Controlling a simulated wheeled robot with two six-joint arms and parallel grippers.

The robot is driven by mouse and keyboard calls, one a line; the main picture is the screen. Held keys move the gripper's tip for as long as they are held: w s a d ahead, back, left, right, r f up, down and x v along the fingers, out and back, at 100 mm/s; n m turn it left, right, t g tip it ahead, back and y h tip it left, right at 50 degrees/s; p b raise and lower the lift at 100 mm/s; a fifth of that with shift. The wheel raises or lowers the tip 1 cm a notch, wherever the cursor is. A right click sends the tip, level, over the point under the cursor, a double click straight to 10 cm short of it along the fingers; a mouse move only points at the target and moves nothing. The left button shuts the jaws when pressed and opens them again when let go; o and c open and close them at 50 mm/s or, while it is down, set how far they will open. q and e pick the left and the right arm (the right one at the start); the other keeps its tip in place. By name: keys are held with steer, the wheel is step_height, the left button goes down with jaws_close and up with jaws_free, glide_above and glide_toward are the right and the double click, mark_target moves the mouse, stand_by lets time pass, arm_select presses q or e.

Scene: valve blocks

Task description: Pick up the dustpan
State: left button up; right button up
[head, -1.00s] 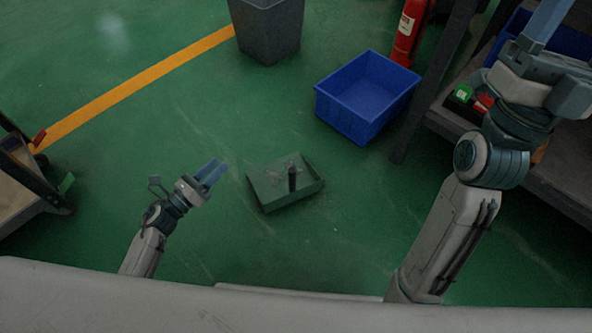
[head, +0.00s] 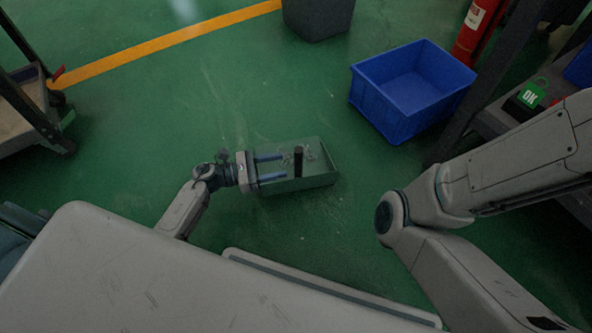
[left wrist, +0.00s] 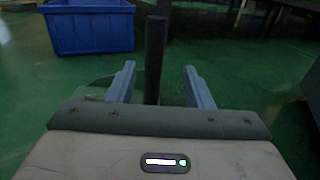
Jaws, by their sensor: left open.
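The dustpan (head: 318,182) is a shallow green tray with a dark upright handle (head: 298,162), lying on the green floor in the middle of the head view. My left gripper (head: 283,167) reaches in low from the left with its blue fingers over the pan, pointing toward the handle. It is open. In the left wrist view the dark handle (left wrist: 155,58) stands upright between and beyond the two open fingers (left wrist: 158,85). I cannot tell whether the fingers reach around it. My right arm shows at the right, but its gripper is out of view.
A blue bin (head: 412,92) stands on the floor beyond the dustpan, with a grey bin (head: 318,18) farther back. A red extinguisher (head: 478,28) and a dark shelf rack (head: 492,85) are at the right. A cart (head: 30,105) is at the left. Floor around the dustpan is clear.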

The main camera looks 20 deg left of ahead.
mark_target(299, 160)
arm_select(q)
steer(key=shift+x, duration=0.85)
steer(key=b+x, duration=0.1)
steer(key=x, duration=0.1)
steer(key=b+x, duration=0.2)
steer(key=x, duration=0.1)
steer(key=shift+w+a+f, duration=0.25)
steer(key=shift+w, duration=0.1)
steer(key=shift+w+d+r, duration=0.1)
steer(key=shift+d, duration=0.05)
jaws_close()
steer(key=shift+r, duration=0.1)
